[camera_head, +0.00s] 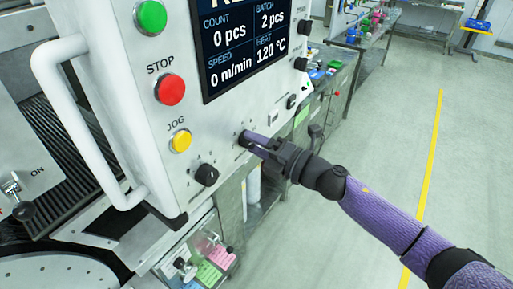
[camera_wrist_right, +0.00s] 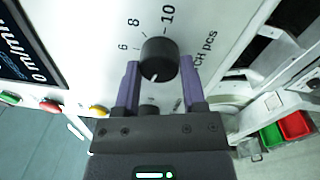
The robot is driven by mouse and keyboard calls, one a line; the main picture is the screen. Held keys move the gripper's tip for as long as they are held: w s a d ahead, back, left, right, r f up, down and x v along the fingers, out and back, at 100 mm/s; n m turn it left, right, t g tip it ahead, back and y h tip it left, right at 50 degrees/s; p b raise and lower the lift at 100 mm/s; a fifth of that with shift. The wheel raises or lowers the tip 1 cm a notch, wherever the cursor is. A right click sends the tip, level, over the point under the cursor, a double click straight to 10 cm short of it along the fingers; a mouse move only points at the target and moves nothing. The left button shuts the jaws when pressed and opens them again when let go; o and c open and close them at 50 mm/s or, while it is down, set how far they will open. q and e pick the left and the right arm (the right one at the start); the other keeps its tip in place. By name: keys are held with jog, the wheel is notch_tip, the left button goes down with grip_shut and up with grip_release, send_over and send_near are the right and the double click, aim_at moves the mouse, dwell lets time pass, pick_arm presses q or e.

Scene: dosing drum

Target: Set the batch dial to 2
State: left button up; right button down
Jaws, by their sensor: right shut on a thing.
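The batch dial (camera_wrist_right: 160,58) is a round black knob on the machine's white panel, with 6, 8 and 10 printed around it in the right wrist view. Its white pointer mark faces down and slightly left there, towards my gripper; the numbers on that side are hidden. My right gripper (camera_head: 251,141) is shut on the dial, one purple finger on each side of it. In the head view the fingers mostly hide the dial. The screen (camera_head: 241,40) shows BATCH 2 pcs. My left gripper is not in view.
A black knob (camera_head: 205,175) sits left of my right gripper on the panel. The yellow JOG button (camera_head: 180,141) and red STOP button (camera_head: 170,90) are further left, by a white handle (camera_head: 83,125). Open floor lies to the right.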

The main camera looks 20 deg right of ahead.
jog(key=shift+f+n+b, duration=0.1)
jog(key=shift+n+b, duration=0.45)
jog(key=shift+n, duration=1.15)
jog(key=shift+c, duration=0.8)
grip_release()
jog(key=shift+s+d+f, duration=0.1)
jog(key=shift+s+d, duration=0.15)
jog(key=shift+d, duration=0.05)
jog(key=b+v, duration=0.4)
jog(key=v, duration=0.5)
